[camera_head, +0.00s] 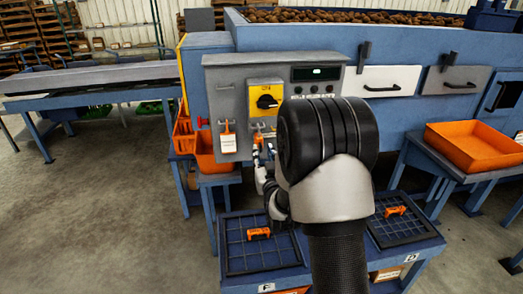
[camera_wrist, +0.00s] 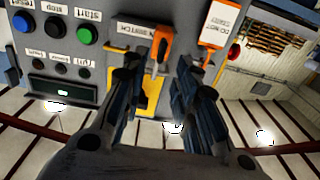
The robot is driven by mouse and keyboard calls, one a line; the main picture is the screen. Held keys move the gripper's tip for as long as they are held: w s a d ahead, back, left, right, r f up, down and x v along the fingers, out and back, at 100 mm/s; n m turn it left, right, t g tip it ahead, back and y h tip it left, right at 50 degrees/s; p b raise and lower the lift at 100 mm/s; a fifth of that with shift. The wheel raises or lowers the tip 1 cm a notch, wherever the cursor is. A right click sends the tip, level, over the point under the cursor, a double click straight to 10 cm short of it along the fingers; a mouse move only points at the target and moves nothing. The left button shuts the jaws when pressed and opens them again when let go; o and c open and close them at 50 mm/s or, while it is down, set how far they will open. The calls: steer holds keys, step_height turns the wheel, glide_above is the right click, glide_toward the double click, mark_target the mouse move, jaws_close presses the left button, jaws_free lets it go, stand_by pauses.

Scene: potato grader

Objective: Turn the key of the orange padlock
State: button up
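The orange padlock (camera_wrist: 162,45) hangs below the yellow switch on the grey control panel (camera_head: 222,90). In the head view its orange part (camera_head: 258,137) shows just above my gripper (camera_head: 264,158). The wrist view is upside down to the head view. There my gripper (camera_wrist: 155,82) points at the panel with its two dark fingers apart and the padlock in line with the gap. I cannot tell whether a finger touches it. I cannot make out the key. The yellow switch (camera_head: 266,97) has a black knob; its yellow plate (camera_wrist: 150,95) is partly hidden by my fingers.
A white tag (camera_head: 228,143) hangs from an orange fitting at the panel's left. Coloured buttons (camera_wrist: 53,27) are on the panel. Orange bins (camera_head: 211,157) stand below left. Two dark trays (camera_head: 240,260) with orange pieces lie below. An orange tray (camera_head: 472,143) is at the right.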

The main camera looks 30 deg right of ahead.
mark_target(261, 146)
steer(key=shift+x, duration=2.25)
steer(key=shift+c, duration=0.2)
jaws_close()
